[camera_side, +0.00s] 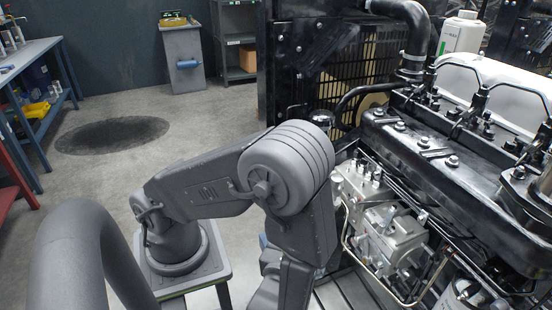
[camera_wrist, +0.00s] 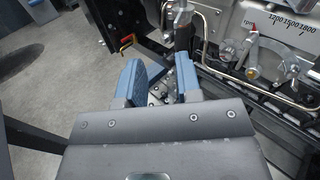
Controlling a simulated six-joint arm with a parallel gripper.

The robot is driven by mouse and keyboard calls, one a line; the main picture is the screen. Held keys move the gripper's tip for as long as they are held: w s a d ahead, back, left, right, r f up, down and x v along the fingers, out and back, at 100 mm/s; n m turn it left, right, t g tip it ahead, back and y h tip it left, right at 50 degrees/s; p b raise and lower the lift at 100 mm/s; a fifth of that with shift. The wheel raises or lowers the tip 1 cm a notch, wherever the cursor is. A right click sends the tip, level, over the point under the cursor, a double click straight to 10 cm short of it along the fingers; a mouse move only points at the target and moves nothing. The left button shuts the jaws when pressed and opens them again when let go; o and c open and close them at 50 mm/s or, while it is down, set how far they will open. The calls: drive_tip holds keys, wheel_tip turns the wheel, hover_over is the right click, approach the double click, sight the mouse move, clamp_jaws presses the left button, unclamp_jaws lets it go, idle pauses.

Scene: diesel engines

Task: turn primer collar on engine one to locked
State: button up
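The black engine (camera_side: 440,165) fills the right of the side view, with a silver pump unit (camera_side: 390,235) on its near flank. In the wrist view, my gripper (camera_wrist: 158,62) has its two blue fingers apart with nothing held between them. A small upright cylinder (camera_wrist: 183,17), silver above and dark below, stands just beyond the right finger; it may be the primer, but I cannot make out a collar or its setting. My gripper is beside the engine's lower flank; in the side view my arm hides most of it.
A speed scale (camera_wrist: 284,27) with a red pointer and lever sits at the right of the wrist view. Bent metal pipes (camera_side: 350,240) run close along the engine. A blue workbench (camera_side: 35,50) and grey cabinet (camera_side: 183,60) stand far off.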

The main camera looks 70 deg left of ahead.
drive_tip(key=s+a+r+n+g+h, duration=0.25)
drive_tip(key=r+n+g, duration=0.3)
drive_tip(key=n, duration=0.35)
drive_tip(key=s+a+r+n+g+h, duration=0.2)
drive_tip(key=s+r+n+g+h, duration=0.15)
drive_tip(key=n+g, duration=0.45)
wheel_tip(320, 180, up, 12)
drive_tip(key=w+d+n+t+h, duration=0.2)
drive_tip(key=n+t+h, duration=0.4)
drive_tip(key=n, duration=0.3)
drive_tip(key=shift+d+t, duration=0.15)
drive_tip(key=shift+t, duration=0.2)
drive_tip(key=shift+r, duration=0.1)
